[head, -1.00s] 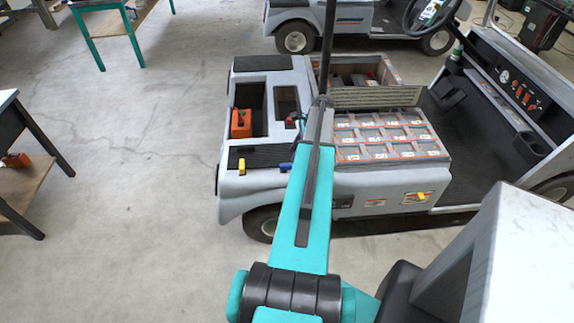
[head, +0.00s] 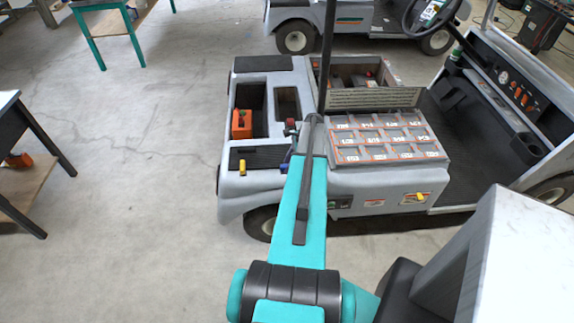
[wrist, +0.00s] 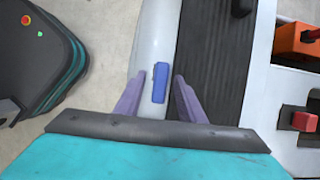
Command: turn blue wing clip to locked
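The blue wing clip (wrist: 160,82) is a small, narrow block on the cart's light grey edge, beside a black ribbed strip. In the wrist view its long side runs up and down the picture. My gripper (wrist: 160,77) is open, with one purple finger on each side of the clip and a gap on both sides. Whether the fingers are level with the clip in height I cannot tell. In the head view the clip (head: 284,168) shows just left of my arm, partly hidden, and my fingers are hidden behind the arm.
A yellow clip (head: 242,167) sits on the same cart edge, farther left. A red-topped part (wrist: 303,121) and an orange block (wrist: 297,40) lie right of the strip in the wrist view. A compartment tray (head: 385,140) is right of my arm.

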